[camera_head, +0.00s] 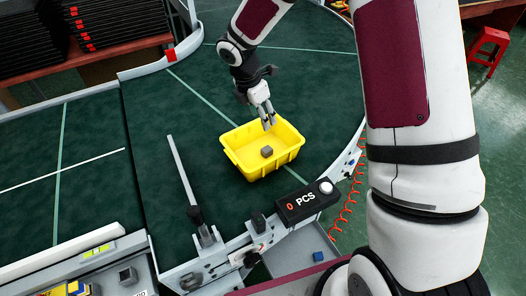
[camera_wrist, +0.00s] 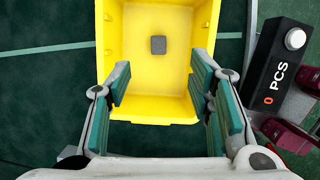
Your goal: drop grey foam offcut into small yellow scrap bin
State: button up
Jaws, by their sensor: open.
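The small yellow scrap bin (camera_head: 238,158) stands on the dark green conveyor in the head view. It also fills the upper middle of the wrist view (camera_wrist: 180,100). The grey foam offcut (camera_head: 267,152) lies on the floor of the bin, and it shows near the far end of the bin in the wrist view (camera_wrist: 158,45). My gripper (camera_head: 269,122) is at the bin's far side in the head view, over its rim. In the wrist view my gripper (camera_wrist: 160,95) has its fingers spread wide, with nothing between them. The offcut is apart from the fingers.
A black counter box reading 0 PCS (camera_head: 305,203) stands right of the bin at the conveyor's edge. A grey guide bar (camera_head: 183,172) rises left of the bin. A curved white rail (camera_head: 160,66) borders the far left.

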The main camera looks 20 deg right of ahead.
jog(key=shift+v, duration=1.65)
jog(key=s+d+r+m+t, duration=0.1)
jog(key=s+d+r+m, duration=0.3)
jog(key=s+r+m, duration=1)
jog(key=s+r+m+t+y, duration=0.1)
jog(key=s+r+m, duration=0.2)
jog(key=s, duration=0.5)
jog(key=s+r+m+t+y, duration=0.1)
jog(key=s+r+m+y, duration=0.1)
jog(key=s+m, duration=0.3)
jog(key=s+r, duration=0.1)
jog(key=s, duration=0.2)
jog(key=shift+s+a+r+m+t, duration=0.2)
jog(key=shift+s+m+t, duration=0.1)
jog(key=shift+s+t, duration=0.1)
jog(key=shift+d, duration=0.1)
